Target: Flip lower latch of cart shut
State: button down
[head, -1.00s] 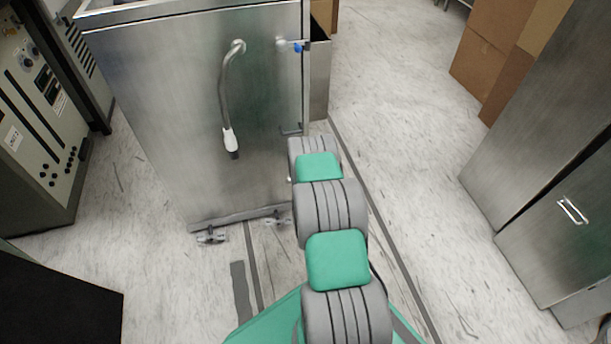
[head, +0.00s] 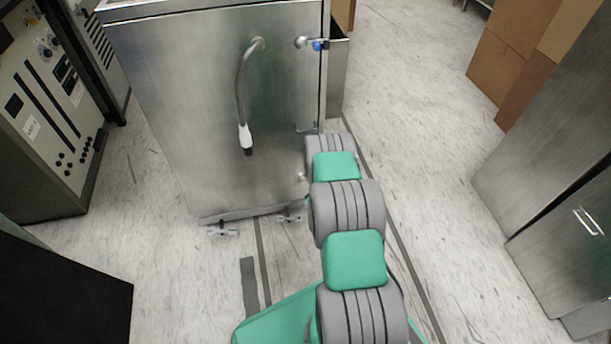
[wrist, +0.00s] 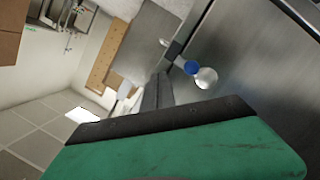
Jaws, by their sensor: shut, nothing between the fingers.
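The steel cart (head: 205,110) stands upright with its door facing me. Its upper latch (head: 312,43), a round knob with a blue-tipped lever, is on the door's right edge. A small round knob (head: 301,177) lower on that edge seems to be the lower latch, mostly hidden by my arm. In the wrist view, a latch with a pale knob and blue tip (wrist: 192,68) is close by; I cannot tell which latch. My gripper (wrist: 158,92) appears shut and empty just beside it, apart as far as I can see. My arm hides it in the head view.
A curved hose-like handle (head: 243,95) hangs on the cart door. Grey equipment (head: 48,120) stands at left, a steel cabinet (head: 550,150) at right. Cardboard boxes (head: 500,55) stand at back right. The floor between cart and cabinet (head: 430,150) is clear.

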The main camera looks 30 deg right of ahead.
jog(key=s+a+r+p, duration=0.2)
jog(key=s+r+p, duration=0.2)
jog(key=s, duration=0.5)
jog(key=shift+s+a+r, duration=0.15)
jog(key=shift+a+r, duration=0.2)
jog(key=shift+r, duration=0.4)
jog(key=shift+a, duration=0.1)
